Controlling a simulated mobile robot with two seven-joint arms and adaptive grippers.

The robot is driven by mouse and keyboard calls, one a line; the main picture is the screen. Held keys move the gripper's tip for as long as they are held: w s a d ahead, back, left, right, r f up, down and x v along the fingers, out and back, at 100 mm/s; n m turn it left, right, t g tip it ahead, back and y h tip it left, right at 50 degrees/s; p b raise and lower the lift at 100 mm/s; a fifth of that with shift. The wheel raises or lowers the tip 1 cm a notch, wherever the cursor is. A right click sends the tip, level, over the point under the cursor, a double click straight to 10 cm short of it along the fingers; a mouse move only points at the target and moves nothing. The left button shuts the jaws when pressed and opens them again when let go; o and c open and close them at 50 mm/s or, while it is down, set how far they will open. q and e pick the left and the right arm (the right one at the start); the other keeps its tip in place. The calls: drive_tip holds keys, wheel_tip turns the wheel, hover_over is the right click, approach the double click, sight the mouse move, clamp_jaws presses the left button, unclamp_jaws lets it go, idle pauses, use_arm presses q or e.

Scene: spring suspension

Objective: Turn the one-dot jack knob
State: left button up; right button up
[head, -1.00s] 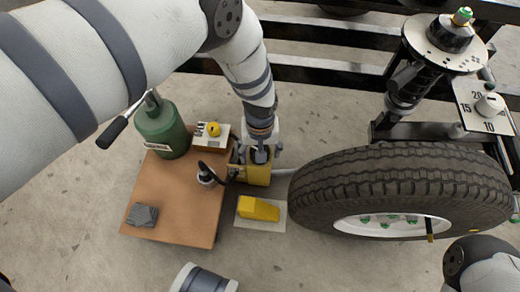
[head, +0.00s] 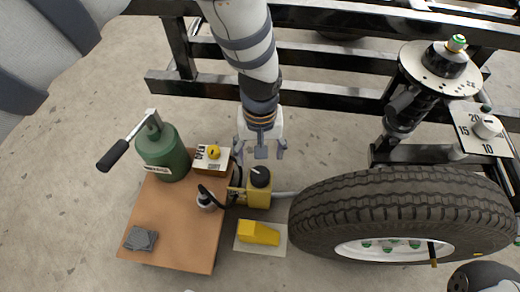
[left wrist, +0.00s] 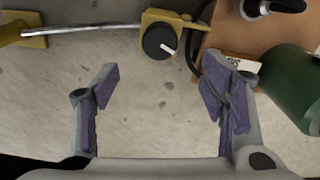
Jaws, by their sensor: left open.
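A yellow jack block (head: 258,197) stands on the floor beside the brown board. On it is a black round knob (head: 260,176) with a white pointer line. The knob also shows in the left wrist view (left wrist: 158,42), at the top beyond my fingers. I cannot make out any dots on it. My left gripper (head: 262,150) is open and empty, just behind the knob in the head view and apart from it. In the left wrist view, bare floor shows between its fingers (left wrist: 160,88). My right gripper is out of view.
The brown board (head: 180,235) holds a green cylinder with a lever (head: 163,152), a box with a yellow knob (head: 214,152), a black-topped fitting (head: 207,198) and a grey block (head: 140,239). A yellow wedge (head: 259,233) lies in front; a tyre (head: 400,200) stands right.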

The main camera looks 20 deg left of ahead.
use_arm(q)
drive_tip(key=n, duration=0.2)
drive_tip(key=n+h+p, duration=0.3)
drive_tip(key=n+h, duration=0.2)
drive_tip(key=n, duration=0.7)
approach(259, 174)
drive_tip(key=shift+y, duration=0.3)
drive_tip(key=b+x, duration=0.5)
drive_tip(key=x, duration=0.5)
drive_tip(key=shift+d, duration=0.25)
drive_tip(key=c, duration=1.1)
